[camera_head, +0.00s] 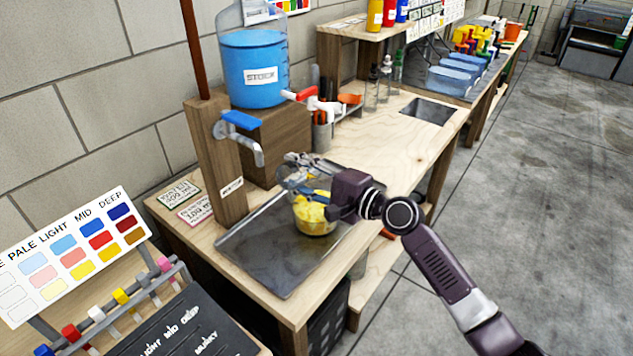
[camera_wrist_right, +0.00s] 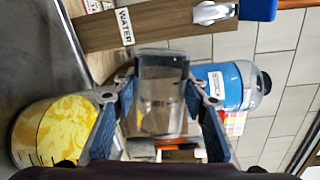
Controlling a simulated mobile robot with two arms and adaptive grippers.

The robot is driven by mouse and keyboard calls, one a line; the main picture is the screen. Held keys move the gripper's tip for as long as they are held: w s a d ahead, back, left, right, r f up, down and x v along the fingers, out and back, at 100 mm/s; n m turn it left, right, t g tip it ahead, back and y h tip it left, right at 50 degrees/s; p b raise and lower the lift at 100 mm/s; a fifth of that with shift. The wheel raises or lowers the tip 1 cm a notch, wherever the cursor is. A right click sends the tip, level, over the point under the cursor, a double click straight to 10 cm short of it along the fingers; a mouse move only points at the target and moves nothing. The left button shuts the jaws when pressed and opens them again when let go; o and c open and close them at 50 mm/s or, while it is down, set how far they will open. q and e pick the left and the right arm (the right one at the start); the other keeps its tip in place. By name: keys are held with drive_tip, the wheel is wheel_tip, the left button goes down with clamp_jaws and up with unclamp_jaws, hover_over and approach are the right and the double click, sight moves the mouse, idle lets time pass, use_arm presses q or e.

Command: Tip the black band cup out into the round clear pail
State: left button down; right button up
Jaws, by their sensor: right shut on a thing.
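My right gripper (camera_head: 303,183) is above the metal tray and shut on a small clear cup (camera_wrist_right: 163,78). The cup sits between its blue fingers in the right wrist view. The fingers partly hide the pail's top in the head view. My left gripper is not in view.
The metal tray (camera_head: 265,262) lies on the wooden bench. A wooden post with a blue-handled water tap (camera_head: 238,125) and a blue STOCK tank (camera_head: 255,70) stand behind the gripper. The bench top (camera_head: 400,133) to the right is mostly clear. Bottles (camera_head: 384,78) stand farther back.

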drive_tip(key=shift+w+d+r+m+p, duration=0.2)
drive_tip(key=shift+w+r+m+p, duration=0.15)
drive_tip(key=shift+m, duration=0.35)
drive_tip(key=shift+w+d+r+m+p, duration=0.1)
drive_tip(key=shift+d+r+m+p, duration=0.25)
drive_tip(key=shift+m, duration=0.35)
idle(0.9)
drive_tip(key=shift+w+d+r+m+y+p, duration=0.2)
drive_tip(key=shift+w+m+p, duration=0.15)
drive_tip(key=shift+m, duration=0.4)
drive_tip(key=shift+w+d+r+m+y+p, duration=0.15)
drive_tip(key=shift+w+m+y+p, duration=0.2)
drive_tip(key=shift+m, duration=0.4)
idle(1.1)
drive_tip(key=shift+s, duration=0.1)
idle(0.7)
